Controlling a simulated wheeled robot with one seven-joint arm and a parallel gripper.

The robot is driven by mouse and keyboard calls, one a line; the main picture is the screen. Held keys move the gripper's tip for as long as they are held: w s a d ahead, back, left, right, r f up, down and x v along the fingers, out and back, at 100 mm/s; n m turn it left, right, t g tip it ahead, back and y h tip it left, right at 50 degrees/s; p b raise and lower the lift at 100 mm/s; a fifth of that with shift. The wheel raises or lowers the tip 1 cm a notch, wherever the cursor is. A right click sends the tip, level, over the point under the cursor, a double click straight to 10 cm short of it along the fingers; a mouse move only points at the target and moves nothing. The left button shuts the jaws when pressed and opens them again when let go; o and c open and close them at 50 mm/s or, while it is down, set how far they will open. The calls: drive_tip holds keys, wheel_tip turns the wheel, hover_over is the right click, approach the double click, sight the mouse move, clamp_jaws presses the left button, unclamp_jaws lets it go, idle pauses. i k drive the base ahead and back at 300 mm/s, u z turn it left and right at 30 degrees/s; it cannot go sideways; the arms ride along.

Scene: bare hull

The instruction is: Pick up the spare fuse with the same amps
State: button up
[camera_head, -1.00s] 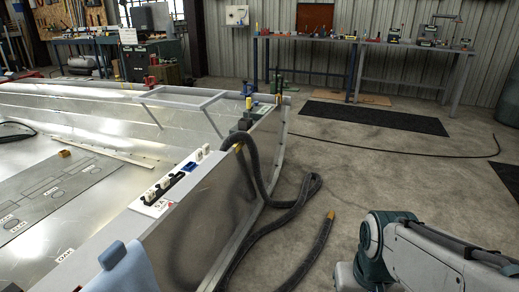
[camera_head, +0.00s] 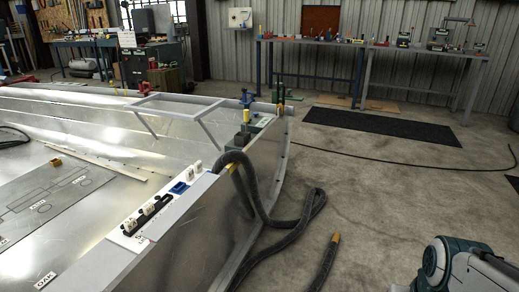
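Several small white pieces that look like fuses (camera_head: 148,209) stand along a black strip (camera_head: 160,203) on the flat top edge of the metal hull. Two more white pieces (camera_head: 193,168) stand farther along, past a small blue item (camera_head: 180,187). Their amp markings are too small to read, so I cannot tell which match. My arm (camera_head: 455,265) shows only in the lower right corner, well to the right of the hull. My gripper is outside the picture.
The hull wall (camera_head: 200,235) lies between the floor and the hull's inside. A thick black hose (camera_head: 267,215) hangs over its edge and loops on the floor. A thin cable (camera_head: 400,165) and a dark mat (camera_head: 380,128) lie beyond. The concrete floor at right is mostly clear.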

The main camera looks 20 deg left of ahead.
sight(198, 165)
drive_tip(key=z, duration=0.05)
drive_tip(key=i, duration=1.55)
drive_tip(key=u, duration=0.6)
drive_tip(key=i, duration=1.15)
drive_tip(key=u, duration=1.65)
drive_tip(key=i, duration=0.7)
drive_tip(key=u, duration=0.7)
